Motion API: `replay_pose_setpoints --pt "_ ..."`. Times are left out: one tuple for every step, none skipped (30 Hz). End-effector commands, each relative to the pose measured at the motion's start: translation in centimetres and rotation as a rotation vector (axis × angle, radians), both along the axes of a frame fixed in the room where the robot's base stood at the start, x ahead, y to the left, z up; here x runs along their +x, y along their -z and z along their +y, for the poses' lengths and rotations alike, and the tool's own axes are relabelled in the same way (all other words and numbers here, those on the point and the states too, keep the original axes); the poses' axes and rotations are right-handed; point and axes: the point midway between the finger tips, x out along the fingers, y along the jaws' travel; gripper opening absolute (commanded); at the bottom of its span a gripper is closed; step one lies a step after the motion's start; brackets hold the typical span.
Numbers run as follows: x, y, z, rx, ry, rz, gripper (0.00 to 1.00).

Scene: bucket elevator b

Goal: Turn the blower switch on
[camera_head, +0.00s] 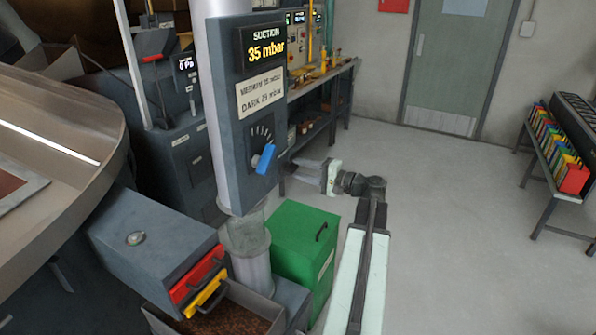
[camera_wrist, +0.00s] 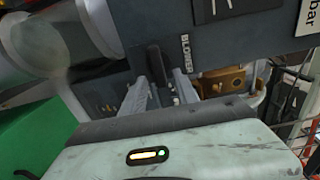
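In the wrist view, a dark switch lever (camera_wrist: 155,58) sits on the grey panel (camera_wrist: 222,40) beside the word BLOWER. In the head view the switch's side of the panel box (camera_head: 232,140) is turned away, so the switch is hidden. My gripper (camera_head: 294,168) is to the right of the box, its fingers pointing left towards it. In the wrist view my gripper (camera_wrist: 162,80) is open, with its two grey fingers apart and the lever's end between or just beyond the tips. I cannot tell whether they touch it.
The box's front has a suction display (camera_head: 265,46) reading 35 mbar and a blue knob (camera_head: 265,158). A green box (camera_head: 300,240) stands below my gripper. A workbench (camera_head: 335,80) is behind. The floor to the right is clear up to a bench with colourful items (camera_head: 560,150).

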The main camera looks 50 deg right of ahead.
Motion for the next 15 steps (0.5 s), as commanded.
replay_pose_setpoints --pt "-1.0 0.0 -0.3 0.000 0.003 0.000 0.36" --pt "-1.6 0.0 -0.4 0.000 0.003 0.000 0.36" --pt "-2.5 0.0 -0.6 0.000 0.004 0.000 0.36" --pt "-3.1 0.0 -0.8 0.000 0.004 0.000 0.36" --pt "-3.7 0.0 -0.9 0.000 0.003 0.000 0.36" --pt "-4.5 0.0 -1.1 0.000 0.004 0.001 0.36" --pt "-5.0 0.0 -1.2 0.000 0.002 0.001 0.36" --pt "-5.4 0.0 -1.3 0.000 0.002 0.001 0.36" --pt "-5.9 0.0 -1.4 0.000 0.002 0.001 0.36" --pt "-6.3 0.0 -1.5 0.000 0.002 0.001 0.36" --pt "-6.5 0.0 -1.5 0.000 0.001 0.001 0.36" --pt "-6.7 0.0 -1.6 0.000 0.000 0.001 0.36" --pt "-6.9 0.0 -1.6 0.000 -0.001 0.001 0.36" --pt "-6.9 0.0 -1.6 0.000 -0.001 0.001 0.36" --pt "-7.0 0.0 -1.6 0.000 -0.001 0.001 0.36"
